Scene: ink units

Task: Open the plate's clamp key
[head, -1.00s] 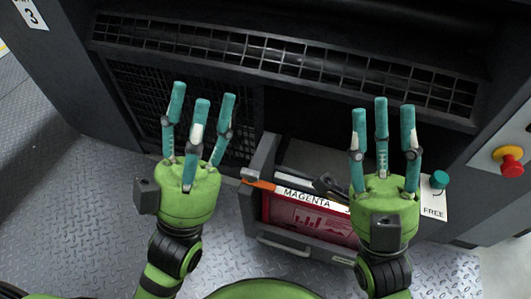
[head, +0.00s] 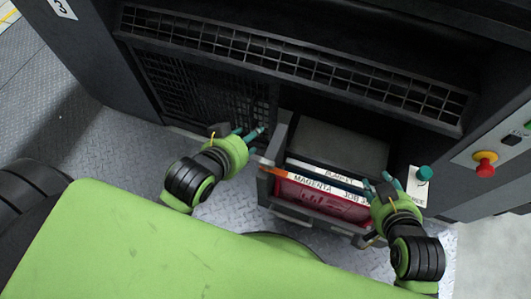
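A crimson plate (head: 300,193) with a white strip reading MAGENTA JOB stands in an open grey drawer-like holder (head: 276,143). I cannot tell which part is the clamp key. My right gripper (head: 381,184) is at the plate's right end, left of the knob, with its teal fingers apart; contact is unclear. My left gripper (head: 254,134) is left of the holder, its fingers pointing right and partly hidden by its palm.
A dark machine with a long grille (head: 290,65) stands behind. A red stop button (head: 485,162) on a yellow base is on the panel at the right. A dark box-like block (head: 343,146) lies behind the plate. Bare tread-plate floor (head: 60,115) shows at the left.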

